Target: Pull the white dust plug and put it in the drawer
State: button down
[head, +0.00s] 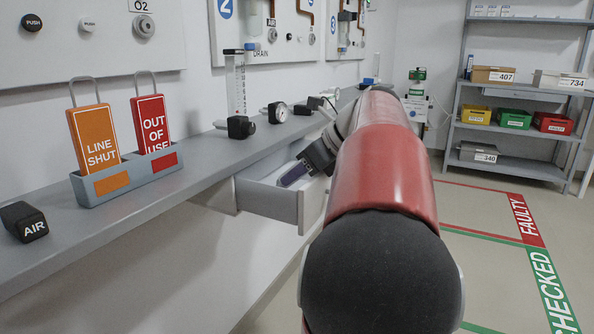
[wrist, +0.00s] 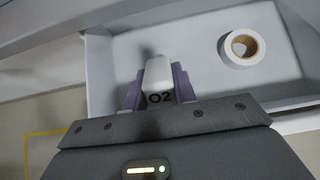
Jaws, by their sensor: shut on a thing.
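My gripper (wrist: 158,80) has its purple fingers shut on a white plug (wrist: 159,70) marked O2. In the head view my gripper (head: 292,175) is at the open drawer (head: 270,200) under the shelf, partly hidden by my own arm. In the wrist view the plug is over the pale interior of the drawer (wrist: 105,75). I cannot tell how high it is above the drawer floor. The plug is not clearly seen in the head view.
A white tape roll (wrist: 242,47) lies in the drawer, right of the plug. On the shelf (head: 60,260) stand a tag holder (head: 128,185) with orange and red tags, a black AIR block (head: 25,222) and a flowmeter (head: 236,95). A storage rack (head: 520,80) stands at the back right.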

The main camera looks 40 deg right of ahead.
jog(key=c, duration=1.1)
grip_release()
jog(key=shift+o, duration=0.2)
jog(key=p+v, duration=0.2)
jog(key=v, duration=0.5)
jog(key=shift+s+d+r, duration=0.1)
jog(key=shift+s+r, duration=0.1)
jog(key=shift+r, duration=0.1)
jog(key=shift+s, duration=0.1)
